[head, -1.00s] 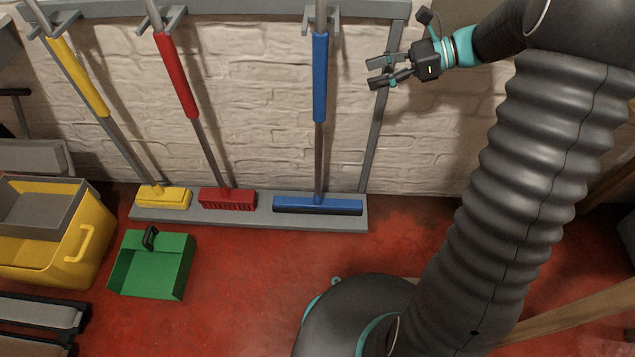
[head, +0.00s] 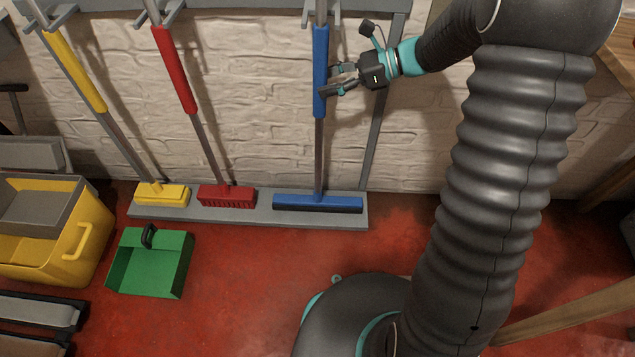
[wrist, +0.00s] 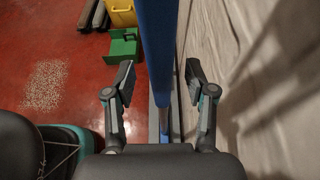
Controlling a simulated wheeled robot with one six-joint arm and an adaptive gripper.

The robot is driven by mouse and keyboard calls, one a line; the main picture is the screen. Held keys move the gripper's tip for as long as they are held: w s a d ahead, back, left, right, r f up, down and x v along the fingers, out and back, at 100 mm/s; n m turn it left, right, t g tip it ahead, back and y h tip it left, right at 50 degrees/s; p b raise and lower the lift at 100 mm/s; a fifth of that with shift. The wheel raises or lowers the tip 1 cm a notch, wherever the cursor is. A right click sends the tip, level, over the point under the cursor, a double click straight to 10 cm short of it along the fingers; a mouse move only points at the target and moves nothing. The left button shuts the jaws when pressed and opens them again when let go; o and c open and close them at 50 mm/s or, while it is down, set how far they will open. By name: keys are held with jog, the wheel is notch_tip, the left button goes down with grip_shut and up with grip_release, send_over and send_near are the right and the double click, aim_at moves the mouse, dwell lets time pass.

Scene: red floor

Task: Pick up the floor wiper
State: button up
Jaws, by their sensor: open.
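The floor wiper (head: 318,153) stands upright on the right of the rack, with a blue grip on its grey pole and a wide blue head (head: 318,203) at the bottom. My gripper (head: 334,80) is open at the lower part of the blue grip, on its right side in the head view. In the wrist view the blue grip (wrist: 158,50) runs between my two open fingers (wrist: 157,84), with a gap on each side.
A red brush (head: 227,197) and a yellow brush (head: 162,195) hang to the left on the same grey rack (head: 265,216). A green dustpan (head: 150,265) and a yellow bucket (head: 85,240) stand on the red floor. The white brick wall is close behind.

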jog(key=x, duration=0.2)
jog(key=shift+a+f, duration=0.15)
jog(key=shift+a, duration=0.15)
grip_shut()
